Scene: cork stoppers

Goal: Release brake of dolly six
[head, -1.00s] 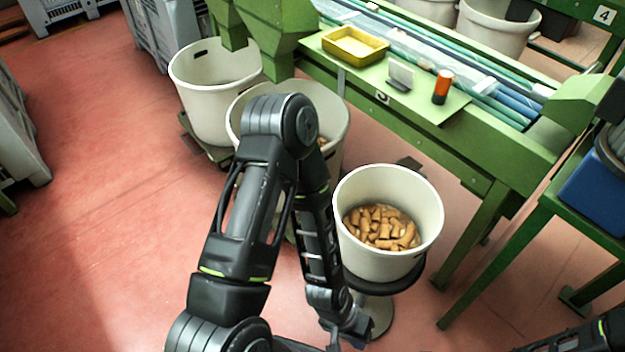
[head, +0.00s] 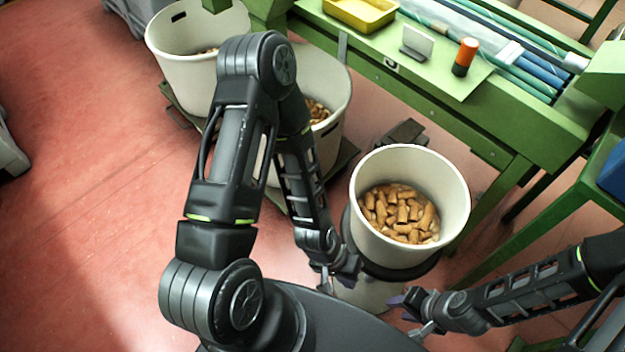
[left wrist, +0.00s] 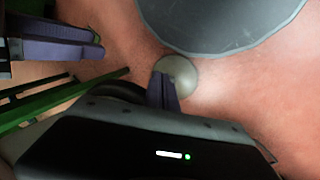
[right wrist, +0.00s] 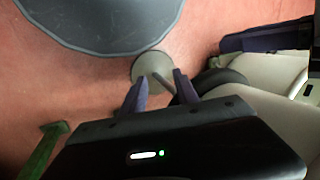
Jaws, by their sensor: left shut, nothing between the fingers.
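No dolly marked six and no brake can be made out. A dark dolly platform (head: 349,158) shows beneath the bins at left. A white tub of corks (head: 455,205) stands upright on a dark round support with a pale base (head: 368,292). My left gripper (head: 343,274) is at the tub's lower left, its fingers shut and empty in the left wrist view (left wrist: 163,90). My right gripper (head: 408,312) is low, right of the pale base, its fingers apart and empty in the right wrist view (right wrist: 160,90). I cannot tell whether either touches the base.
Two white bins (head: 178,52) (head: 335,85) stand at left, corks inside. A green conveyor bench (head: 440,95) runs behind the tub, with a yellow tray (head: 358,14) and an orange-black cylinder (head: 465,56). A dark block (head: 405,133) lies behind the tub.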

